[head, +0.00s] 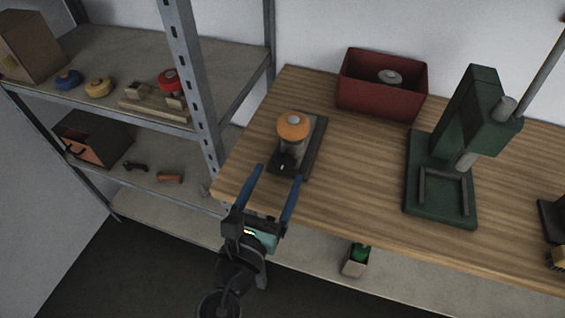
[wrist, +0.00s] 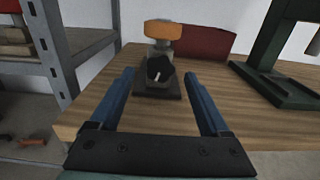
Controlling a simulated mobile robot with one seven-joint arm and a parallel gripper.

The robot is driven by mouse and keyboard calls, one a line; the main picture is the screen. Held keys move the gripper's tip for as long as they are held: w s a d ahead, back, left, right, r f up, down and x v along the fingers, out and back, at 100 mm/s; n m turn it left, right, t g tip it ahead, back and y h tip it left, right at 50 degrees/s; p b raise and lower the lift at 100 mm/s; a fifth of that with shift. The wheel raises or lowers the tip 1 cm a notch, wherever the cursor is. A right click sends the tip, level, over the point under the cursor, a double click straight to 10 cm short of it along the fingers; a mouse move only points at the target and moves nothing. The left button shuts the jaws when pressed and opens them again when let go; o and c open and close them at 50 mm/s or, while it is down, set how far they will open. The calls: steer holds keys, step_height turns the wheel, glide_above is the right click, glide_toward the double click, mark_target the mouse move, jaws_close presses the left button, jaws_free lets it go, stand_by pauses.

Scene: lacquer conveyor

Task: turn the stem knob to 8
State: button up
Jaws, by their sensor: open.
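The stem knob (head: 285,163) is a small black knob with a white pointer line, on the near side of a fixture with an orange round top (head: 293,125). The fixture stands upright on a dark base plate (head: 316,140) at the table's left end. In the wrist view the black knob (wrist: 160,71) faces me and its white mark points down and slightly left. Scale numbers are too small to read. My gripper (head: 280,172) is open, with its blue fingers spread in front of the knob. In the wrist view the knob sits between and beyond the fingertips, apart from them.
The wooden table (head: 360,180) holds a red bin (head: 350,95) with a grey round part and a green press (head: 440,200). A metal shelf (head: 190,75) with several coloured knobs and parts stands at left, its upright close to my gripper. The table's middle is clear.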

mark_target(283, 163)
steer(key=shift+x, duration=1.9)
jaws_close()
